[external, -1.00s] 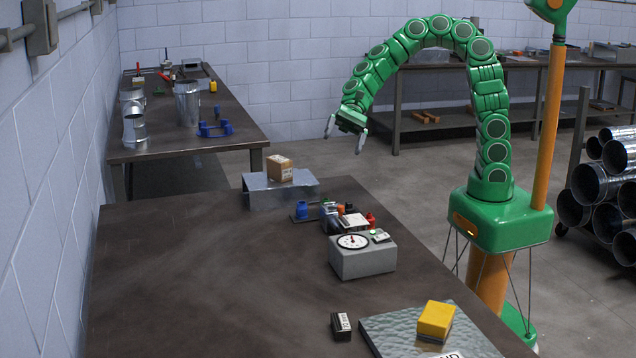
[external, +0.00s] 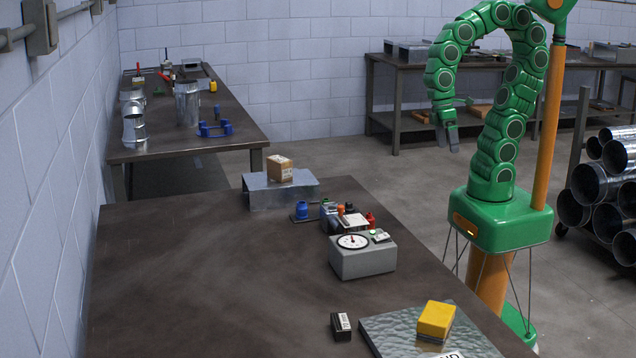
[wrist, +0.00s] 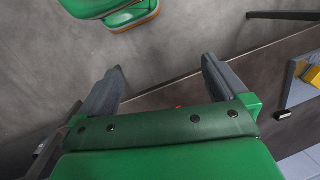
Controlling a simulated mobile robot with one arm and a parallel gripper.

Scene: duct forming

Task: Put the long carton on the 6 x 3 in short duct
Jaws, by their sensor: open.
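A brown carton (external: 280,169) rests on top of a grey rectangular sheet-metal piece (external: 262,194) at the far end of the near table, in the external view. This metal piece looks like a short duct, but no size can be read on it. I cannot tell for sure whether this carton is the long one. My gripper (external: 446,147) hangs fingers-down beyond the table's right side, well apart from the carton. In the wrist view my gripper (wrist: 161,68) has its two fingers spread with nothing between them.
Round ducts (external: 600,190) are stacked at right.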

